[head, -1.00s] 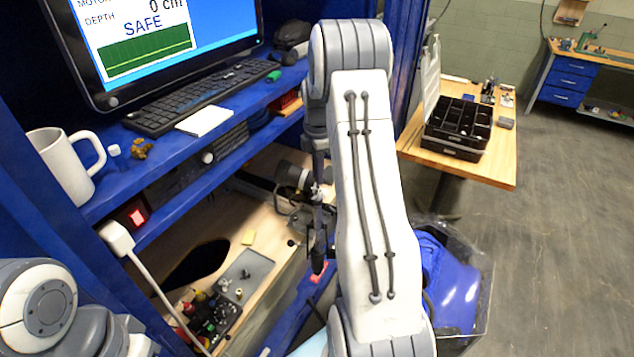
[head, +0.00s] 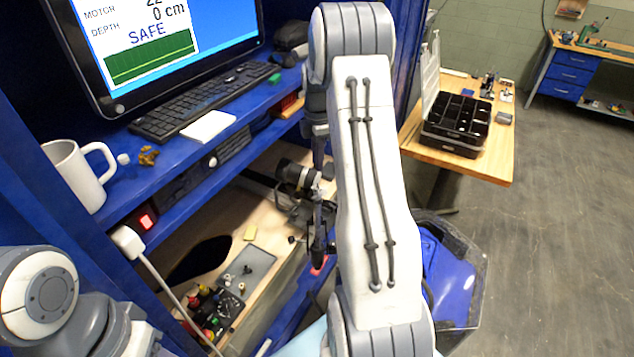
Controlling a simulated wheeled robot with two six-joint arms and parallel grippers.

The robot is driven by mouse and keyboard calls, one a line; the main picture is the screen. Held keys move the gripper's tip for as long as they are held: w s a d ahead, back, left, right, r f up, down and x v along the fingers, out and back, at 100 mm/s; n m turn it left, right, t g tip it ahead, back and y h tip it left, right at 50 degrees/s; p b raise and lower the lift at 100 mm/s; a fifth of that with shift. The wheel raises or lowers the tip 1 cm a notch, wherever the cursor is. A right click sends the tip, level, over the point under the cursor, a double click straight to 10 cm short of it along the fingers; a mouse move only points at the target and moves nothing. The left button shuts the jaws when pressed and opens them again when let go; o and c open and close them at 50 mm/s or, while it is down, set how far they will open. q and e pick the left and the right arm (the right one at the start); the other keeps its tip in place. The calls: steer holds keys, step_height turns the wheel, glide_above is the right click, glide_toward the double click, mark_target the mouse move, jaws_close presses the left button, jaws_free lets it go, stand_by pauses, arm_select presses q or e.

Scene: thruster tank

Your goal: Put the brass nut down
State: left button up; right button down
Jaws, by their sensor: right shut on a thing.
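My right gripper (head: 318,250) hangs fingers down in front of the lower bench, right of the small grey tray. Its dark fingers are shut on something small. The brass nut cannot be made out between them, as the fingers and my own arm hide that spot. The grey tray (head: 262,262) lies on the wooden lower bench with a few tiny parts on it, too small to name surely. My left gripper is out of view; only part of my left arm shows at lower left.
A black thruster-like device (head: 296,174) stands behind the gripper. The blue shelf above carries a white mug (head: 78,172) and a keyboard (head: 205,100). A blue bin (head: 450,285) stands at right.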

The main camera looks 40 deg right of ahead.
steer(key=s+a+f+m+b, duration=0.2)
steer(key=a+f+m+b, duration=0.3)
steer(key=a+f+b, duration=0.5)
steer(key=s+a+f+m+b, duration=0.2)
steer(key=a+f+m+b, duration=0.25)
steer(key=a+f, duration=0.7)
steer(key=n+b, duration=0.3)
steer(key=b, duration=1.9)
glide_toward(267, 261)
step_height(267, 261, down, 6)
steer(key=shift+s+f, duration=0.15)
steer(key=shift+f, duration=0.1)
steer(key=shift+f, duration=0.1)
